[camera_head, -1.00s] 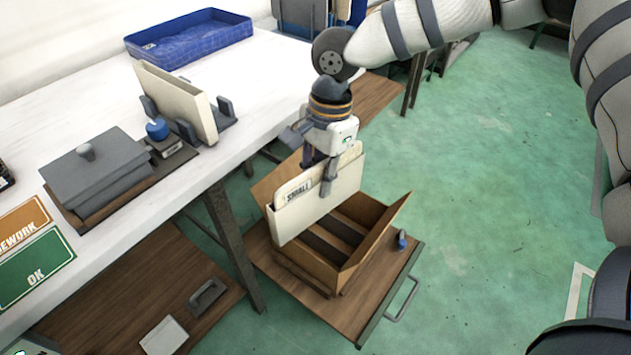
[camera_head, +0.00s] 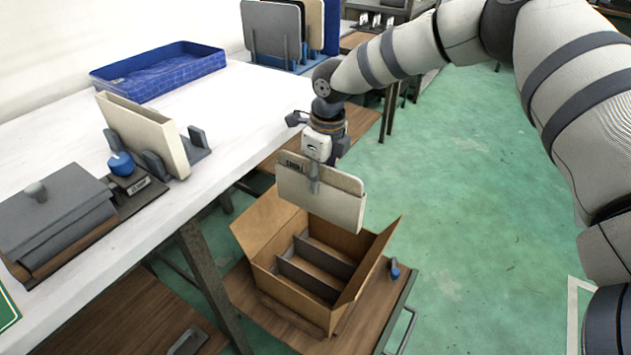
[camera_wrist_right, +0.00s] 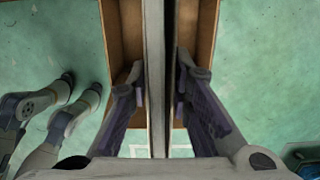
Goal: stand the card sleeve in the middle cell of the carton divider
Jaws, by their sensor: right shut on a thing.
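The card sleeve (camera_head: 322,191) is a flat cream folder with a small dark label. My right gripper (camera_head: 314,185) is shut on its upper part and holds it upright in the air above the far part of the carton (camera_head: 283,292). The open brown carton has dark grey divider panels (camera_head: 308,279) that form narrow parallel cells. The sleeve's long side runs roughly along these panels. The sleeve's lower edge looks clear of them. In the wrist view the sleeve (camera_wrist_right: 157,70) is edge-on between the fingers, with carton on both sides. My left gripper is not in view.
The carton's raised flaps (camera_head: 372,262) flank its opening. It stands on a wooden board (camera_head: 240,290) beside the white table (camera_head: 235,110). The table holds a rack with another cream panel (camera_head: 145,135), a grey lidded box (camera_head: 50,220) and a blue tray (camera_head: 160,72).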

